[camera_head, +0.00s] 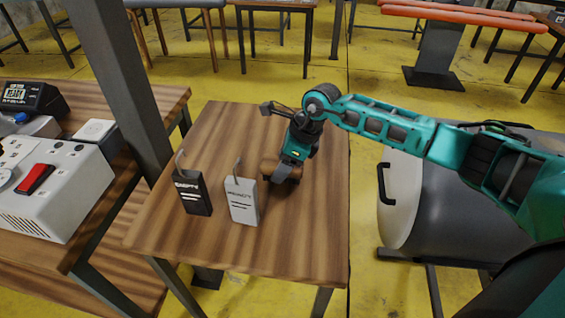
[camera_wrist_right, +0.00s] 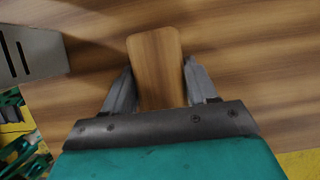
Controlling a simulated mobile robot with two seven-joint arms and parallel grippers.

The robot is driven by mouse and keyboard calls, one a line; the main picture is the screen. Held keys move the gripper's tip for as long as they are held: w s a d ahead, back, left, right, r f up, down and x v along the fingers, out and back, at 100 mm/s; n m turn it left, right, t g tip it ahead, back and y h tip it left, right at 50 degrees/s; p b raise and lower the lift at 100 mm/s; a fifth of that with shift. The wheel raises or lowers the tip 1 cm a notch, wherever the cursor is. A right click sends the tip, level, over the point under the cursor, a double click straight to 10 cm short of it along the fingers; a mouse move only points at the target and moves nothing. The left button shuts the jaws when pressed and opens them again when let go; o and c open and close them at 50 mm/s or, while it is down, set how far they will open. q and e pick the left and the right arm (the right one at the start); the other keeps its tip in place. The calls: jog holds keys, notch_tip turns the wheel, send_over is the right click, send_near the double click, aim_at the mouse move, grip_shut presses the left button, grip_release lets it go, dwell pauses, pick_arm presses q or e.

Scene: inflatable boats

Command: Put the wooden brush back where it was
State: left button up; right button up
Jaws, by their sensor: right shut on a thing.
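The wooden brush (camera_head: 270,167) is a small brown block at the middle of the wooden table (camera_head: 220,125), mostly covered by my right gripper in the head view. My right gripper (camera_head: 285,169) reaches down to it from the right and is shut on it. In the right wrist view the brush (camera_wrist_right: 155,62) shows as a plain, rounded wooden piece between the two grey fingers. I cannot tell whether its underside touches the table. My left gripper is not in view.
A black tag (camera_head: 192,194) and a grey tag (camera_head: 242,203), both with hooks, are left of the brush. A dark post (camera_head: 125,80) rises by the table's left side. A white box with a red switch (camera_head: 35,179) is on the left bench. A large cylinder (camera_head: 455,200) is at right.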

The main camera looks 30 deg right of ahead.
jog(key=o, duration=1)
jog(key=v, duration=1.2)
